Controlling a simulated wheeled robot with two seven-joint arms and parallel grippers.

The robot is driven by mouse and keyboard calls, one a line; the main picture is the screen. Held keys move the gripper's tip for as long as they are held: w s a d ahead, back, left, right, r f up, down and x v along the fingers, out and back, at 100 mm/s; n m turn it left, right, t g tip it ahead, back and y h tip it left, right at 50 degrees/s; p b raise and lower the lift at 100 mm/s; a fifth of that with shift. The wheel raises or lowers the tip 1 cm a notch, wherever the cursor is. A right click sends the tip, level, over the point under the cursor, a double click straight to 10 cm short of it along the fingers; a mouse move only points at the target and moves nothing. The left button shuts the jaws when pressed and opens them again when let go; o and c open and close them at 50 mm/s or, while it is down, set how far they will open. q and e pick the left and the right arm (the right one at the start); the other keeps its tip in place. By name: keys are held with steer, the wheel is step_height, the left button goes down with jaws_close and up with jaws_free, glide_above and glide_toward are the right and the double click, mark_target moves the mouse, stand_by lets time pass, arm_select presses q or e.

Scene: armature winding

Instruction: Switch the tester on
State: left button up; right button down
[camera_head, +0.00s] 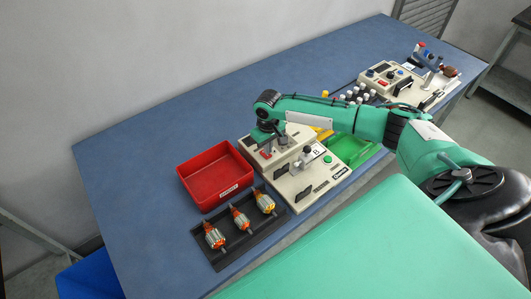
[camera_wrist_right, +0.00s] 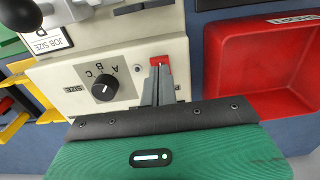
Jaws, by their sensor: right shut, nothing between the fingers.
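The tester (camera_head: 295,185) is a beige box on the blue bench in the head view, with a raised back part. In the right wrist view its panel (camera_wrist_right: 100,65) shows a black rotary knob (camera_wrist_right: 104,88) marked A, B, C and SIZE. A red switch part (camera_wrist_right: 158,61) shows at the fingertips. My right gripper (camera_wrist_right: 159,75) is shut and empty, its tips at the red part; I cannot tell whether they touch it. In the head view the right gripper (camera_head: 265,139) is over the back of the tester. The switch's position is hidden. My left gripper is not in view.
A red bin (camera_head: 183,172) stands left of the tester. A green bin (camera_head: 352,140) is to the right, under my arm. Another beige machine (camera_head: 385,76) stands further right. The bench's left end is clear.

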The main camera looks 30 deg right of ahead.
steer(key=shift+f+b, duration=0.3)
steer(key=shift+f, duration=0.6)
stand_by(0.9)
step_height(320, 180, up, 7)
steer(key=p, duration=0.8)
steer(key=shift+r, duration=0.1)
stand_by(0.5)
